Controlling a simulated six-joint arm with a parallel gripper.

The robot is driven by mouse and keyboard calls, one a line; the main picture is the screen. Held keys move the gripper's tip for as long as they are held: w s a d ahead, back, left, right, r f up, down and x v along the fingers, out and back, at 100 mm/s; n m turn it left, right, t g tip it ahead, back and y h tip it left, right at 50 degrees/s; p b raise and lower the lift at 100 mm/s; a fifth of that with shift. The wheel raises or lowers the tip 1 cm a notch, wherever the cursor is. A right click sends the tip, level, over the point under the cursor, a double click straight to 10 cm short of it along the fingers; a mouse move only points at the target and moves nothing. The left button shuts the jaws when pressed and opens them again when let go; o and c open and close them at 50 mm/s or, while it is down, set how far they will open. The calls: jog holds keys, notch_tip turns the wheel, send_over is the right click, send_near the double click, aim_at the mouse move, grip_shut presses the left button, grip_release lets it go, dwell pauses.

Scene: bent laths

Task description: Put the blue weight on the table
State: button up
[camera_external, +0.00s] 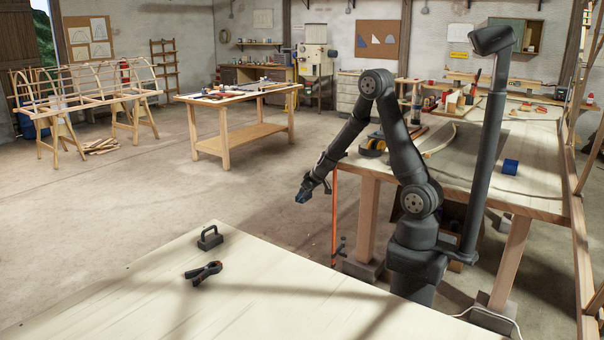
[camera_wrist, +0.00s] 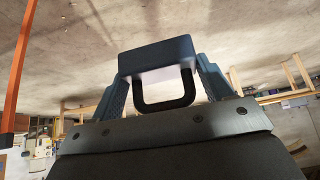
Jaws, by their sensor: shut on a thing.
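The blue weight (camera_wrist: 157,54) is a block with a black U-shaped handle. In the wrist view it sits between the fingertips of my gripper (camera_wrist: 160,80), with its handle toward the palm. My gripper (camera_external: 308,190) is shut on it. In the external view the blue weight (camera_external: 301,197) hangs in the air, small and dark, over the floor beyond the pale near table (camera_external: 130,290). Exactly where the fingers touch the weight is hard to tell.
On the near table stand a black weight with a handle (camera_external: 210,239) and a black clamp with orange tips (camera_external: 204,272); much of its top is clear. A blue block (camera_external: 510,167) lies on the right workbench (camera_external: 480,185). An orange upright bar (camera_external: 334,220) stands near my gripper.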

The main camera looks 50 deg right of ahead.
jog(key=shift+w, duration=0.1)
jog(key=w+a+r+n+g+y, duration=0.1)
jog(key=w+a+r+n+y, duration=0.2)
jog(key=a, duration=0.6)
jog(key=w+a+r+n, duration=0.25)
jog(key=w+a, duration=0.35)
jog(key=a, duration=0.4)
jog(key=w+a+r+n+g+y, duration=0.1)
jog(key=w+a+r+n+y, duration=0.2)
jog(key=a, duration=0.6)
jog(key=s+a+r+n+g, duration=0.1)
jog(key=s+a+r+n, duration=0.1)
jog(key=a, duration=0.8)
jog(key=s+a+r+n+g, duration=0.2)
jog(key=a+r+n, duration=0.1)
jog(key=a, duration=0.7)
jog(key=s+a+r+n+g, duration=0.1)
jog(key=s+a+r+n, duration=0.1)
jog(key=a, duration=0.9)
jog(key=shift+s+r+n+g+y, duration=0.35)
jog(key=shift+r+n, duration=0.25)
jog(key=shift+n, duration=0.65)
jog(key=shift+a, duration=0.1)
